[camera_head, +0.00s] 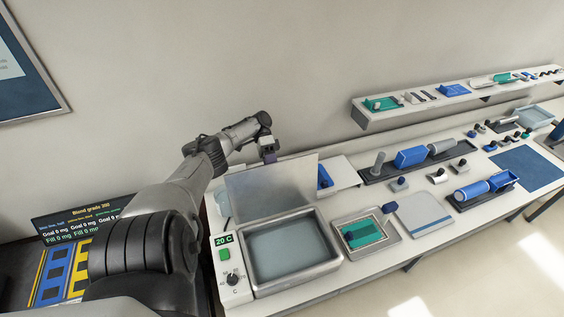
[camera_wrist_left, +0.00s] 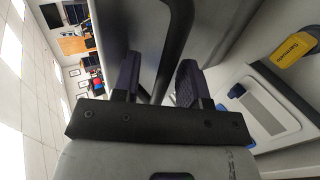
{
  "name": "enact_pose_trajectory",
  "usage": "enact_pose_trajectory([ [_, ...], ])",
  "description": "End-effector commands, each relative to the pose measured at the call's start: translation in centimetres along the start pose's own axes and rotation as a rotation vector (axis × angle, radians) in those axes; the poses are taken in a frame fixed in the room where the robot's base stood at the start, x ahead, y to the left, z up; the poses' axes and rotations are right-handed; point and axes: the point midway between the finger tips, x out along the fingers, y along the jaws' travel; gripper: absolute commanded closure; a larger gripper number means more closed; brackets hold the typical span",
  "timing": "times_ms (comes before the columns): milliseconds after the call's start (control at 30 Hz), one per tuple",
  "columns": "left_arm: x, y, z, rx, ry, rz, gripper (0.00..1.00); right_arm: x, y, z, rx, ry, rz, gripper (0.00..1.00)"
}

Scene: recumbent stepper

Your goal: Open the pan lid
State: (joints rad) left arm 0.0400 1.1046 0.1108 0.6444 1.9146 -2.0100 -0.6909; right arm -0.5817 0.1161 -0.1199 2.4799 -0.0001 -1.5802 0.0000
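The pan (camera_head: 290,250) is a metal basin of greyish liquid on the white bench in the head view. Its flat grey lid (camera_head: 272,187) stands raised along the basin's back edge, so the basin is uncovered. My left gripper (camera_head: 268,155) is at the lid's top edge, its fingers small in the head view. In the left wrist view, a dark bar handle (camera_wrist_left: 172,45) passes between the two fingers of my left gripper (camera_wrist_left: 159,78). The fingers stand apart, with space visible beside the bar. My right gripper is not in view.
A control panel with a 20 C display (camera_head: 224,239) and a knob (camera_head: 233,279) sits left of the pan. A tray with a green insert (camera_head: 362,234) stands to its right. A wall shelf (camera_head: 440,104) holds several small items.

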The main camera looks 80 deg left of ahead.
Motion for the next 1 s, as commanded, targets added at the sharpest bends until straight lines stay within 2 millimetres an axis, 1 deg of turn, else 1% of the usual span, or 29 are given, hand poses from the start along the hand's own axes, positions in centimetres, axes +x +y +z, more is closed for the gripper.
enact_pose_trajectory([
  [167,-1.6,2.4,0.1,0.0,-0.004,-0.004,0.6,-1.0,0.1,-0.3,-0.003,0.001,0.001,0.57],
  [200,-2.1,3.2,0.2,-0.001,-0.004,-0.004,0.6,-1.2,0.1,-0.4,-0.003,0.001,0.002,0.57],
  [367,-0.9,5.8,-1.2,0.003,-0.004,-0.001,0.6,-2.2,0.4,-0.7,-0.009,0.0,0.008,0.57],
  [500,0.2,7.9,-2.4,0.004,-0.003,0.0,0.6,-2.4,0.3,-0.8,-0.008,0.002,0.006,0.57],
  [700,1.7,10.8,-4.1,0.005,-0.002,-0.001,0.6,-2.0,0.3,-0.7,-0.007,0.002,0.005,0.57],
  [800,2.2,12.0,-4.8,0.002,-0.001,-0.001,0.6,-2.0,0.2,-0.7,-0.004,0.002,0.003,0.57],
  [1000,2.9,13.5,-5.6,0.001,-0.001,0.0,0.6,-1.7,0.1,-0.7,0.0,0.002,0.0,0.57],
])
